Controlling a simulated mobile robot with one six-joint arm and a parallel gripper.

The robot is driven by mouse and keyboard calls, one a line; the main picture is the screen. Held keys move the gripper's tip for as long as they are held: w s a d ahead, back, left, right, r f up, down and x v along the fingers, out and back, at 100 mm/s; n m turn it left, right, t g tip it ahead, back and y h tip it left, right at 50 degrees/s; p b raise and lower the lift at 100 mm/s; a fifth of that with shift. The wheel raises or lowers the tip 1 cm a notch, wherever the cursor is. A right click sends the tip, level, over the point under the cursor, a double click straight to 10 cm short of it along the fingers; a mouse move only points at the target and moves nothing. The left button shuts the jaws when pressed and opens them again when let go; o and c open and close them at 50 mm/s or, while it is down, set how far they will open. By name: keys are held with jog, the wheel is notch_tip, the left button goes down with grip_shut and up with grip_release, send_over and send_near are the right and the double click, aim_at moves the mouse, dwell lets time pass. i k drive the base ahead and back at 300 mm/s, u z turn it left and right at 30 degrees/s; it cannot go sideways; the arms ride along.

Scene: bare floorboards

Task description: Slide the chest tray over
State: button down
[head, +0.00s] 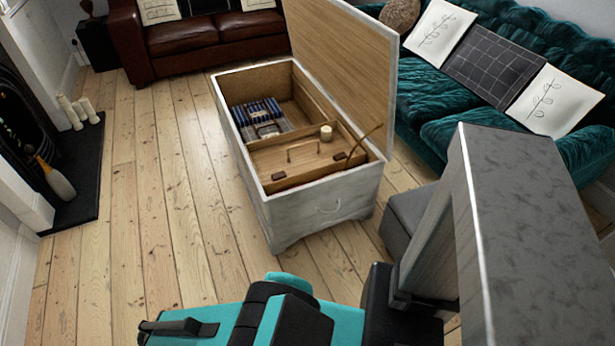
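A whitewashed wooden chest (310,217) stands on the floorboards in the middle of the head view. Its lid (346,62) is raised, leaning up on the right side. A small cream cylinder (326,133) is at the tray's far right. The far part of the chest is uncovered, and blue-and-white striped things (258,114) lie there. My gripper is not visible; parts of my own body fill the bottom and right.
A teal sofa (415,88) with cushions stands to the right of the chest. A brown leather sofa (210,52) is at the back. A fireplace hearth (83,165) with a pale bottle-shaped object (58,183) and candles is on the left. Bare floor (150,200) lies left of the chest.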

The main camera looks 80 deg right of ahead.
aim_at(301, 154)
jog(key=z, duration=0.35)
jog(key=i, duration=0.65)
jog(key=z, duration=0.95)
jog(key=i, duration=0.65)
jog(key=z, duration=0.4)
